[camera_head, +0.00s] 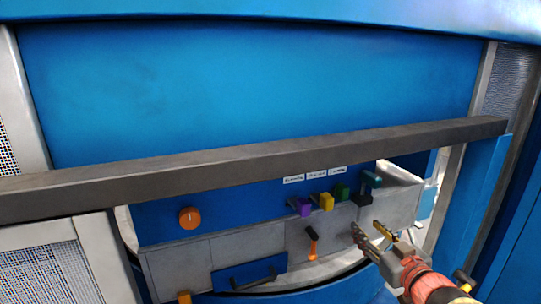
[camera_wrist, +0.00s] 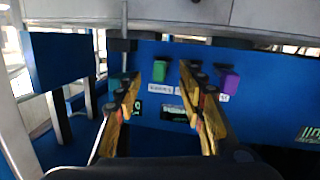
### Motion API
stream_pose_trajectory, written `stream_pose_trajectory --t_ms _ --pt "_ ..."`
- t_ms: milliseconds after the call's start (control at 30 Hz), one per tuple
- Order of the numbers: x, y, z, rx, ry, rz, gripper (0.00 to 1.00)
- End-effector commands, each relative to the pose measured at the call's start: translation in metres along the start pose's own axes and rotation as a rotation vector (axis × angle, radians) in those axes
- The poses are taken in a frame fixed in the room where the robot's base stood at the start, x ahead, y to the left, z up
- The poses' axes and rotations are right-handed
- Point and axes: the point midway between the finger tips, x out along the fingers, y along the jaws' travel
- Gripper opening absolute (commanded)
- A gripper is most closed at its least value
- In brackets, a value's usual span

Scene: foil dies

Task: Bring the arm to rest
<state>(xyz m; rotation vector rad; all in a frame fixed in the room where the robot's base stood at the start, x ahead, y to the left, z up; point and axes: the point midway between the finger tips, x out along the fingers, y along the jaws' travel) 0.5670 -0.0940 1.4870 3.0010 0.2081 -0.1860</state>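My gripper (camera_head: 366,228) is at the lower right in the head view, in front of the grey lower panel and below the row of coloured blocks. Its two gold-coloured fingers stand apart. In the wrist view my gripper (camera_wrist: 160,76) is open, and I see nothing held between the fingers. A green block (camera_wrist: 159,71) on the blue panel shows beyond the gap between the fingertips. A purple block (camera_wrist: 229,82) shows right of the right finger. I cannot tell whether a fingertip touches the panel.
A long grey bar (camera_head: 250,165) crosses in front of the machine above my gripper. Purple (camera_head: 304,207), yellow (camera_head: 326,201), green (camera_head: 342,191) and teal (camera_head: 372,180) blocks project from the panel. An orange knob (camera_head: 190,218), orange-handled lever (camera_head: 312,240) and dark handle (camera_head: 255,281) are further left.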

Motion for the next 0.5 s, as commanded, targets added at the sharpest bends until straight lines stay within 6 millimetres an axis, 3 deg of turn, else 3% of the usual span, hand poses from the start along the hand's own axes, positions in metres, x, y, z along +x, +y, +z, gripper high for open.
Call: stream_pose_trajectory --t_ms 100,233,367,500 --pt "-0.014 0.043 0.044 -0.020 -0.166 0.176 0.39" --pt "-0.048 0.072 0.089 -0.015 -0.359 0.334 0.39" --pt "-0.089 0.071 0.136 0.017 -0.555 0.422 0.39" --pt "-0.136 0.038 0.187 0.080 -0.764 0.434 0.39"
